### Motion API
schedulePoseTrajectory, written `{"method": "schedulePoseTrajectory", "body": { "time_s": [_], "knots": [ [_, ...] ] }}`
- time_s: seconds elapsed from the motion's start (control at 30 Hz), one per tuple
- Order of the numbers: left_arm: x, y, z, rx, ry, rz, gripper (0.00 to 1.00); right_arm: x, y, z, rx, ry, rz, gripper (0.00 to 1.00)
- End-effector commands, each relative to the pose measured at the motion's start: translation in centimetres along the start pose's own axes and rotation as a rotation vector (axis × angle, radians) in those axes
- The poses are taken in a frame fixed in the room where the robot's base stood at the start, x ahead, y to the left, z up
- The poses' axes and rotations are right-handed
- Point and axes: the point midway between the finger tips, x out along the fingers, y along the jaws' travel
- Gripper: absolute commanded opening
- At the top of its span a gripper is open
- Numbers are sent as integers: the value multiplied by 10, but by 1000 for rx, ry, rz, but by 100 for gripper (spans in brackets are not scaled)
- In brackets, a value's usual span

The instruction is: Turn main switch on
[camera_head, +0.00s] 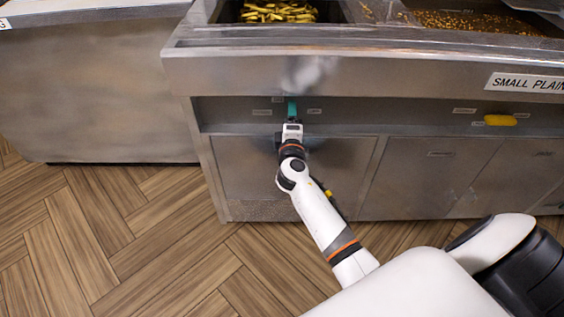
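A small teal switch handle (292,104) stands upright on the recessed front panel of the steel frying range, below its top ledge. My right gripper (292,122) is right at the lower end of this handle, with its arm coming in from the lower right. The fingertips are small and partly merge with the dark panel, so I cannot tell whether they are shut on the handle or only next to it. My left gripper is out of view.
A yellow knob (500,120) sits on the same panel farther right. Small labels flank the teal handle. Cabinet doors (430,180) lie below the panel. A steel counter (100,90) stands at the left. The wooden floor (120,250) is clear at lower left.

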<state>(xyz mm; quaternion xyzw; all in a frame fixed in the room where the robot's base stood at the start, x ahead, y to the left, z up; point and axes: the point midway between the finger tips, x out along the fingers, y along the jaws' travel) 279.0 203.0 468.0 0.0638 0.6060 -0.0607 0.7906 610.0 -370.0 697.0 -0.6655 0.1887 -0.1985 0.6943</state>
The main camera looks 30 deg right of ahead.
Motion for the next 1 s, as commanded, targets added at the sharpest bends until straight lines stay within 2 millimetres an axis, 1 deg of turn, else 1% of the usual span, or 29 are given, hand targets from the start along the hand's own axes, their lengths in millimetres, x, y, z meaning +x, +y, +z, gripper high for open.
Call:
{"method": "schedulePoseTrajectory", "body": {
  "time_s": [0.03, 0.17, 0.4, 0.7, 1.0],
  "knots": [
    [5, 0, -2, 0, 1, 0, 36, -1, 5, 2, 50, -5, 6, 85],
    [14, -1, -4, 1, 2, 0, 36, -1, 5, 3, 244, -6, 6, 85],
    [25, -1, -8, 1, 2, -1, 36, -1, 1, 2, 662, -6, 6, 85],
    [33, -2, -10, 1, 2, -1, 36, -1, -3, -1, 1113, -5, 4, 85],
    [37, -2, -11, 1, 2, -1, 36, 0, -5, -4, 1499, -4, 4, 85]
  ]
}}
